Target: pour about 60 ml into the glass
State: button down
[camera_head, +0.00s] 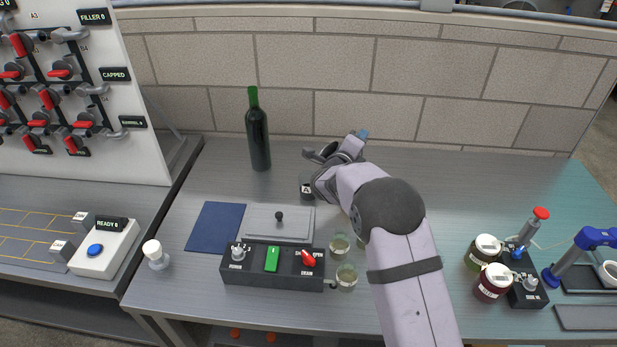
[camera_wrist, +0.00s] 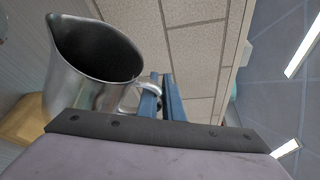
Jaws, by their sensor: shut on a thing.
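A steel jug (camera_wrist: 88,75) with a pouring lip and a dark opening fills the left of the wrist view. My gripper (camera_wrist: 162,98) is shut on the jug's handle with its blue fingers. In the head view my gripper (camera_head: 360,136) is over the back middle of the bench, and the jug (camera_head: 322,154) shows only partly beside it. I cannot tell how far the jug is tilted or what is in it. Two small glasses stand in front: one glass (camera_head: 340,244) behind another glass (camera_head: 347,277). My arm hides the bench right of them.
A green bottle (camera_head: 257,135) stands at the back left. A dark block marked A (camera_head: 307,188) is below the jug. A control box (camera_head: 272,267), grey plate (camera_head: 280,222) and blue mat (camera_head: 216,227) lie front left. Jars (camera_head: 493,281) stand at right.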

jog(key=d+f+m+g+y+b, duration=0.1)
jog(key=d+f+m+b, duration=0.5)
jog(key=b, duration=0.8)
jog(key=shift+d+y+b, duration=0.4)
jog(key=shift+d+y, duration=0.25)
jog(key=shift+y, duration=0.25)
jog(key=shift+s+f, duration=0.1)
jog(key=shift+f, duration=0.05)
